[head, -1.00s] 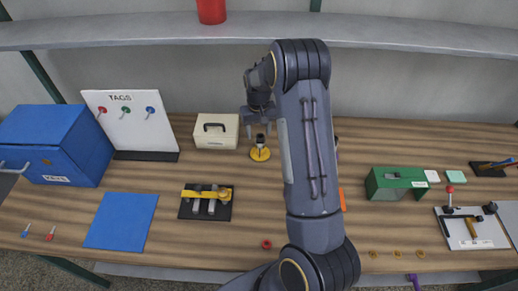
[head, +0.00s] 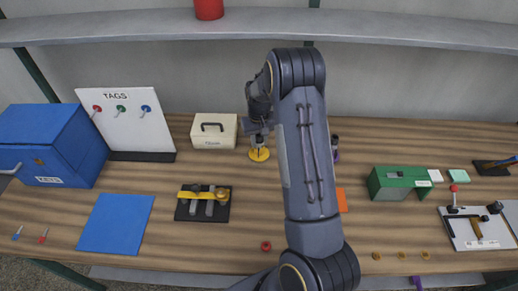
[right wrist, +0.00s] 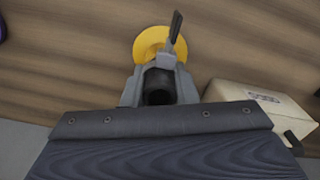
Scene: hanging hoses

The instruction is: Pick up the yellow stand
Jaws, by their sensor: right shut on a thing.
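The yellow stand (head: 259,155) has a round yellow base and a dark upright part. It stands on the wooden table, right of the cream box. My right gripper (head: 259,132) comes down over it from above and is shut on its upright part. In the right wrist view the yellow base (right wrist: 150,43) shows beyond the gripper (right wrist: 160,80), with a dark piece sticking up at the fingers. The fingers partly hide the upright part. The base appears to rest on the table. My left gripper is not in view.
A cream box (head: 214,131) stands close left of the stand. The white TAGS board (head: 125,122), blue KEYS cabinet (head: 45,145) and blue mat (head: 116,223) are further left. A green box (head: 398,183) stands to the right. A grey shelf (head: 150,32) runs above the table's back.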

